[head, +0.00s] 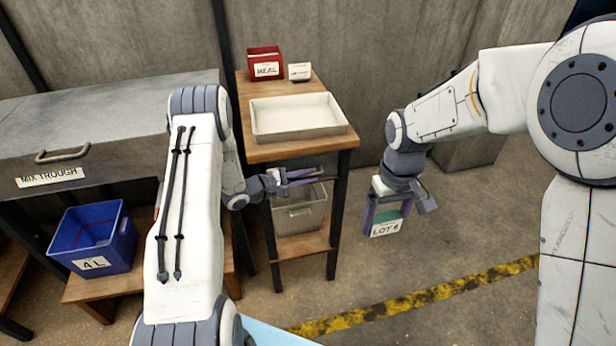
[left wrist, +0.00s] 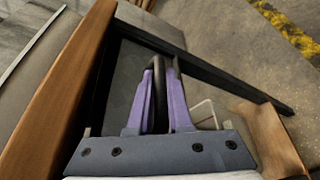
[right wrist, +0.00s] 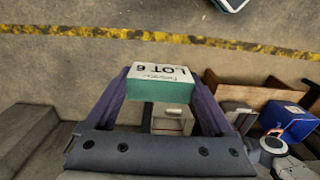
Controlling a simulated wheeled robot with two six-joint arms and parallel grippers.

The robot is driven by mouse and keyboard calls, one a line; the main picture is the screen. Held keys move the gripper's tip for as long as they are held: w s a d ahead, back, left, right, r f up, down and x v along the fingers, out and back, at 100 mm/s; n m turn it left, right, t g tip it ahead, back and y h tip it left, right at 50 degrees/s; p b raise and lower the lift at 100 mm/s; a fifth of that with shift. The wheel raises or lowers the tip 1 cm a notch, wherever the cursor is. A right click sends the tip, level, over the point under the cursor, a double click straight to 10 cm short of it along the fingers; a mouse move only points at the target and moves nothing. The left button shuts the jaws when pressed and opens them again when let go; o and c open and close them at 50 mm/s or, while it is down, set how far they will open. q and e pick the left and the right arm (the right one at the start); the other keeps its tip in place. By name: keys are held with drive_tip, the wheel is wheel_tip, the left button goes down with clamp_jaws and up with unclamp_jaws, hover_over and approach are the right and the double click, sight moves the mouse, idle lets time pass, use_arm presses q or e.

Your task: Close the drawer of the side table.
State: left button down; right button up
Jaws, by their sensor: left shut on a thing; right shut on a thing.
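The side table (head: 262,152) has a wooden top and dark legs and stands in the middle of the head view. My left gripper (head: 318,176) is at its front, just below the top. In the left wrist view my left gripper (left wrist: 160,72) is shut on a dark curved handle (left wrist: 158,92), beside a grey panel that looks like the drawer front (left wrist: 126,82). How far the drawer stands out is hard to tell. My right gripper (head: 388,212) is shut on a green block with a white "LOT 6" label (head: 384,229), held in the air right of the table; the block (right wrist: 160,90) also shows in the right wrist view.
A pale bin (head: 300,217) is on the lower shelf. A blue bin (head: 95,238) and mix trough (head: 100,150) are at left.

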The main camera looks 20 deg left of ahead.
use_arm(q)
drive_tip(key=c, duration=0.8)
unclamp_jaws()
drive_tip(key=shift+w+a, duration=0.2)
drive_tip(key=shift+a, duration=0.1)
drive_tip(key=shift+c, duration=0.2)
drive_tip(key=v, duration=1.2)
drive_tip(key=shift+s+f, duration=0.15)
drive_tip(key=shift+s, duration=0.05)
drive_tip(key=shift+d, duration=0.1)
